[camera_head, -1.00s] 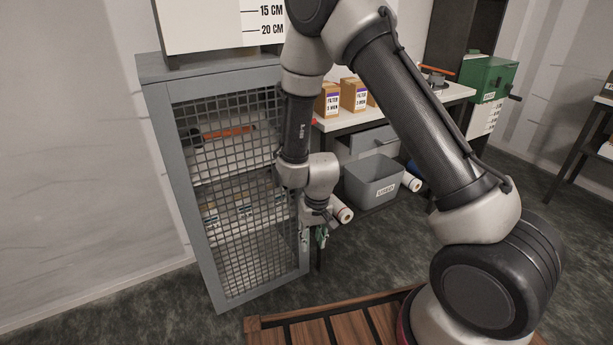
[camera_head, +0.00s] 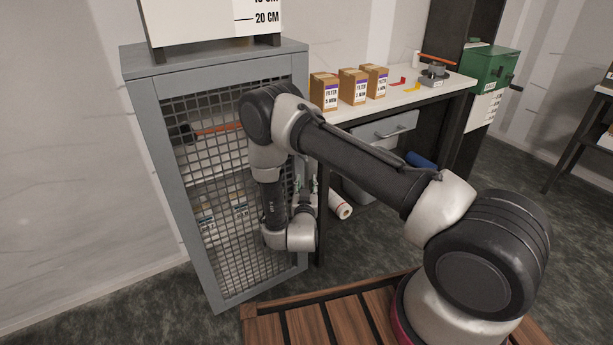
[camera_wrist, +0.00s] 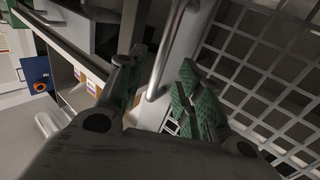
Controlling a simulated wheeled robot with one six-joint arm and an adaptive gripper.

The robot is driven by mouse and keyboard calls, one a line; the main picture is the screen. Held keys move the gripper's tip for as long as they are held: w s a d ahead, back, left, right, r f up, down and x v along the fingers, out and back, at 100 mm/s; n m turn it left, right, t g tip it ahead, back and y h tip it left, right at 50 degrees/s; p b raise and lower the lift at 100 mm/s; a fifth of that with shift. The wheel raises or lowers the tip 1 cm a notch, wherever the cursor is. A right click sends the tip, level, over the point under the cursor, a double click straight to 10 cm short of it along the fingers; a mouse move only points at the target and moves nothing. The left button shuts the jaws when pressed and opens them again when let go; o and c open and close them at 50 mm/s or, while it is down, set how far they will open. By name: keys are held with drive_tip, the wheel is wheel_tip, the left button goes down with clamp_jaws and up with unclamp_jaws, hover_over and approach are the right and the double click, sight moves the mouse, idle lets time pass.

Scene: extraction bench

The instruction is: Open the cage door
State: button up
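The grey cage (camera_head: 140,100) stands at left in the head view, its mesh door (camera_head: 190,240) looking shut in its frame. Mesh and the metal bar handle (camera_wrist: 172,45) show in the wrist view. My gripper (camera_head: 307,185) points up near the door's right edge, partly hidden by my arm. In the wrist view my gripper (camera_wrist: 157,88) is open, with green pads. The handle passes through the gap between the fingers. I cannot tell whether either finger touches it.
A bench (camera_head: 435,97) with boxes (camera_head: 353,86) stands right of the cage. Below it are a grey drawer (camera_head: 388,130) and a white roll (camera_head: 340,205). A wooden slatted platform (camera_head: 300,325) lies in front. A green crank box (camera_head: 488,80) is at back right.

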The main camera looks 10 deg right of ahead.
sight(307, 177)
drive_tip(key=x, duration=0.5)
drive_tip(key=shift+w, duration=0.25)
clamp_jaws()
